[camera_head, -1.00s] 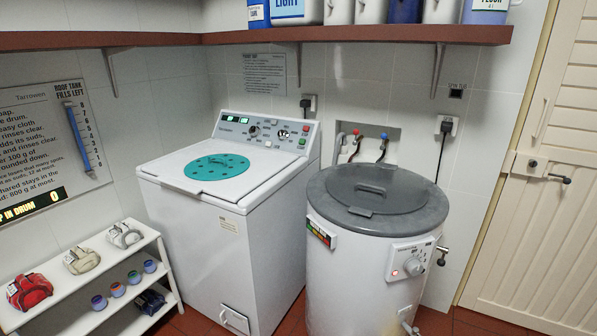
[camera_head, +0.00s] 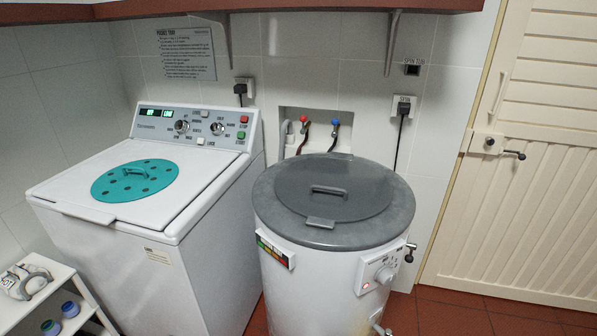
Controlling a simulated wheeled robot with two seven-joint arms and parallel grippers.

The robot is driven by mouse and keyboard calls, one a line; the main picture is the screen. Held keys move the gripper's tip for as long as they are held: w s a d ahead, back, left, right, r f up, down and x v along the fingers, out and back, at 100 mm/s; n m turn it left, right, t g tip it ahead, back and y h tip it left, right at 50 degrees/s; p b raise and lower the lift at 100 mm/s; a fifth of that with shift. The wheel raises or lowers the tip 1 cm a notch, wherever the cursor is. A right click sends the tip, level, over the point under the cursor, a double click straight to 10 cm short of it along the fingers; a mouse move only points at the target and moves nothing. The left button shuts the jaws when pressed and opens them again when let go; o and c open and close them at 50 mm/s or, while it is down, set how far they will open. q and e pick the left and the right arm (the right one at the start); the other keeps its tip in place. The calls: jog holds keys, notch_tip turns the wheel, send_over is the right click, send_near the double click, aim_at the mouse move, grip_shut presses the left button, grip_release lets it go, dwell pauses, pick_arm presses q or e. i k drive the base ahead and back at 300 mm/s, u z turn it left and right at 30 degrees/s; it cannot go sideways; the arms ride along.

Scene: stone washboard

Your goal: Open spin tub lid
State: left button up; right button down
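The spin tub (camera_head: 315,283) is a white round drum standing right of the washing machine. Its grey lid (camera_head: 370,195) lies flat and closed on top, with a raised handle (camera_head: 329,190) in the middle and a tab (camera_head: 321,223) at the front edge. A dial panel (camera_head: 377,272) with a small red light is on its front right. Neither of my grippers is in view.
A white washing machine (camera_head: 165,270) with a teal disc (camera_head: 135,181) on top stands close on the left. A low white rack (camera_head: 62,280) is at the lower left. A brown shelf (camera_head: 300,6) runs above. A cream door (camera_head: 520,170) is at right; tiled floor (camera_head: 450,315) before it is clear.

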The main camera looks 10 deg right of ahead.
aim_at(333, 180)
jog(key=z, duration=0.35)
jog(key=i, duration=0.9)
jog(key=z, duration=0.65)
